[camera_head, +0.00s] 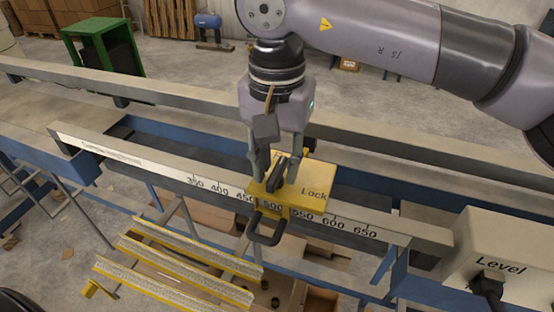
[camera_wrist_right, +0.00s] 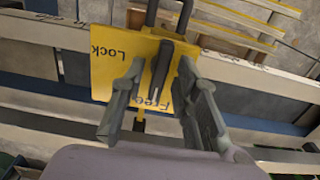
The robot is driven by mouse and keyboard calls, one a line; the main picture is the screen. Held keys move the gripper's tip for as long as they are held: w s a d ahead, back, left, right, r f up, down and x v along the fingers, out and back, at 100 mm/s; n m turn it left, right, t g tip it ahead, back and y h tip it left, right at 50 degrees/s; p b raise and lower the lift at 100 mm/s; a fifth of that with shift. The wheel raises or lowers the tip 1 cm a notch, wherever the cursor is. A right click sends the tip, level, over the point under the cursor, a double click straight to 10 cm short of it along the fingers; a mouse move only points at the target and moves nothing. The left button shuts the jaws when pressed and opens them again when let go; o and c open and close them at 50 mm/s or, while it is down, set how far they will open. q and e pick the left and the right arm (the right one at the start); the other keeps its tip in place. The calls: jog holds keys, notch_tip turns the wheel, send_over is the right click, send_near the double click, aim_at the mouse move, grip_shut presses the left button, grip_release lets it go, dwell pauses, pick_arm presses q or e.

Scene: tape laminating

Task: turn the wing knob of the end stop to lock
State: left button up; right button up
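The end stop is a yellow plate (camera_head: 314,191) on the ruled rail, with "Lock" on its right side in the head view. The plate also shows in the right wrist view (camera_wrist_right: 106,78), where "Free" is partly covered beside my fingers. The dark wing knob (camera_head: 275,176) stands on the plate; in the wrist view (camera_wrist_right: 161,70) its bar runs lengthwise between my fingers, its lower end by "Free". My right gripper (camera_head: 275,180) points down over the plate. In the wrist view its fingers (camera_wrist_right: 161,66) are apart on either side of the knob, with gaps visible. My left gripper is out of view.
The rail (camera_head: 210,188) carries a number scale. A dark loop handle (camera_head: 266,238) sticks out from the end stop's front. A "Level" box (camera_head: 505,245) stands at the right. Yellow-edged slats (camera_head: 180,270) lie below the rail. A green stand (camera_head: 103,45) is at the back left.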

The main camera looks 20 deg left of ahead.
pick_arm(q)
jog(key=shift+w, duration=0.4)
pick_arm(e)
grip_shut()
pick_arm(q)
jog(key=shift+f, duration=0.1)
pick_arm(e)
jog(key=m+b, duration=0.3)
jog(key=shift+f, duration=0.2)
jog(key=m+b, duration=0.2)
jog(key=m, duration=0.1)
jog(key=m+b, duration=0.2)
jog(key=m, duration=0.4)
jog(key=shift+r, duration=0.15)
pick_arm(q)
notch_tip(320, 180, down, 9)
jog(key=b, duration=0.2)
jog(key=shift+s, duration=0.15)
pick_arm(e)
jog(key=m, duration=0.6)
jog(key=shift+r, duration=0.1)
